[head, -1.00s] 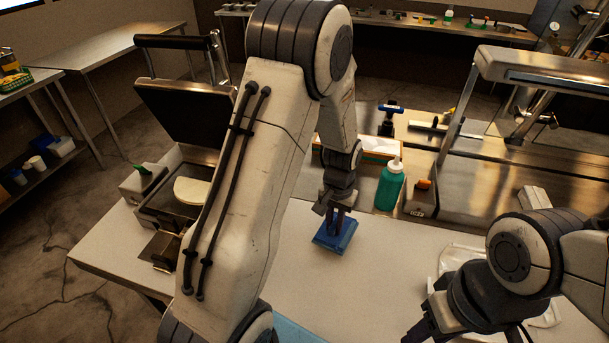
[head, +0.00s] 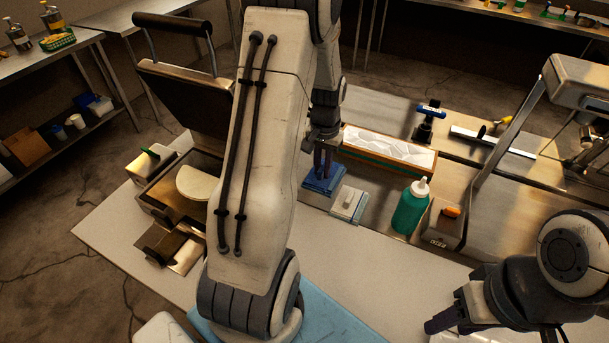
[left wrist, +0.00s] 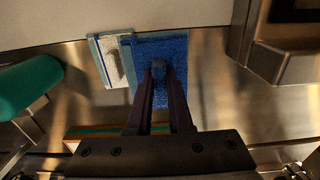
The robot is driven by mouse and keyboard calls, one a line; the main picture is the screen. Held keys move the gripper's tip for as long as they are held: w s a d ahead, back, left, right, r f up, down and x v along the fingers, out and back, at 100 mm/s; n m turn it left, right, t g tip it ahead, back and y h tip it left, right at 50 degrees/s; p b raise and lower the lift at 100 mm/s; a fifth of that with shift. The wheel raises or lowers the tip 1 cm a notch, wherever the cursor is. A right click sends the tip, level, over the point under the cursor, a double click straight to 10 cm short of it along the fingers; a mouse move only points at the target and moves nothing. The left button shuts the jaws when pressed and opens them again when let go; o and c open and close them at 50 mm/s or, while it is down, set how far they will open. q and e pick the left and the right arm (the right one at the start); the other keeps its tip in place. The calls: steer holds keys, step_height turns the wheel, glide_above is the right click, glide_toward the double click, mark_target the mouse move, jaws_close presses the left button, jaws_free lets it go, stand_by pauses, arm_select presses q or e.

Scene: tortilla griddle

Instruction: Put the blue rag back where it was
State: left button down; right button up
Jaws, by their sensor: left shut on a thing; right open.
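My left gripper (head: 324,158) points down, shut on the blue rag (head: 320,184), a flat blue block-like pad. The rag is at or just over the steel strip behind the white worktop; I cannot tell whether it touches. In the left wrist view the blue rag (left wrist: 174,50) lies between and beyond the fingers (left wrist: 160,80), right beside a pale pad with a blue edge (left wrist: 110,62). That pale pad (head: 347,204) lies on the steel in the head view. My right gripper (head: 450,318) is open and empty at the lower right, over the worktop.
A green squeeze bottle (head: 410,210) stands right of the pads. A wooden-edged box (head: 390,148) lies behind them. An open press (head: 180,95) with a pale tortilla (head: 194,184) stands left. A steel griddle unit (head: 510,205) is at right. A light-blue mat (head: 325,322) lies in front.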

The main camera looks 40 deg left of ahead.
arm_select(q)
steer(key=a+f, duration=0.2)
steer(key=a, duration=0.1)
steer(key=a+f+p, duration=0.1)
steer(key=shift+s+a, duration=0.35)
steer(key=shift+a, duration=0.05)
steer(key=shift+s+a+f, duration=0.1)
steer(key=shift+a+f, duration=0.25)
step_height(320, 180, down, 3)
steer(key=shift+f+p, duration=0.15)
steer(key=shift+p, duration=0.75)
steer(key=shift+f, duration=0.25)
